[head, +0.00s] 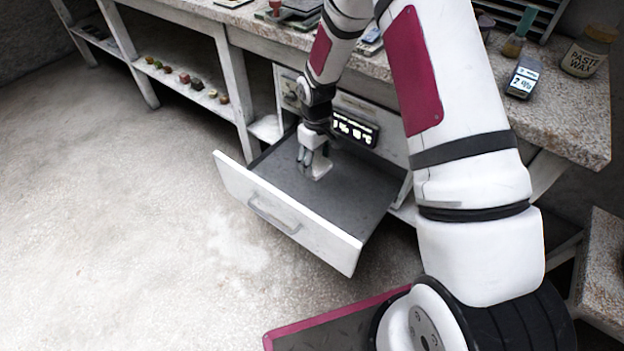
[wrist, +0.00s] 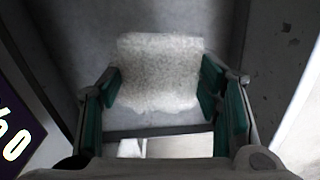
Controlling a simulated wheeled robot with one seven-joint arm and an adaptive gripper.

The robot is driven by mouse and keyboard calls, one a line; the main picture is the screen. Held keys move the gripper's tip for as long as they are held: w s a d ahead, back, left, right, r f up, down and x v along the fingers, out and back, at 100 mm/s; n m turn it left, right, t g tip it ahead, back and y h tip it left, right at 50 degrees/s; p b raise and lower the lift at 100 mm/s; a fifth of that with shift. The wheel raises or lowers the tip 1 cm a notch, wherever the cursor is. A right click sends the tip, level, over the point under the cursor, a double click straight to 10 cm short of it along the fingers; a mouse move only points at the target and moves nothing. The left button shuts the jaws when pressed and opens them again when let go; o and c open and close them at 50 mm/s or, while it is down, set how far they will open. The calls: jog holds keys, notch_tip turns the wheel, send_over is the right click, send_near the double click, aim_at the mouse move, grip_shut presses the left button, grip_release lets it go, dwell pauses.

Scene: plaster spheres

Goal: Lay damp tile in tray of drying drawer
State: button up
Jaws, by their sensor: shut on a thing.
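The drying drawer (head: 290,223) is pulled open below the bench, with a white front and a handle. Its grey tray floor (head: 345,199) is otherwise bare. My gripper (head: 312,166) is inside the drawer area, pointing down. It is shut on a pale tile (head: 320,170). In the wrist view the tile (wrist: 160,75) is whitish, rough and uneven-edged, between the green finger pads of my gripper (wrist: 162,92). The tile is at or just above the tray floor; I cannot tell if it touches. The tile's near edge is partly hidden by the fingers.
A lit display panel (head: 355,130) is on the cabinet face just behind the drawer. The speckled bench top (head: 560,110) holds a paste wax jar (head: 587,52) and a small device (head: 524,76). A low shelf with small coloured lumps (head: 185,78) stands left. Floor left of the drawer is clear.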

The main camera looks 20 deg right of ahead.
jog(key=n+b, duration=0.1)
jog(key=b, duration=0.2)
send_over(314, 190)
notch_tip(314, 190, down, 6)
jog(key=shift+f, duration=0.2)
jog(key=shift+f+b, duration=1.7)
jog(key=shift+f, duration=1.1)
jog(key=shift+f+b, duration=0.45)
jog(key=shift+f, duration=0.2)
jog(key=o, duration=1.3)
jog(key=shift+c, duration=0.2)
jog(key=shift+r+p, duration=1.3)
jog(key=shift+r, duration=0.7)
jog(key=shift+r, duration=0.1)
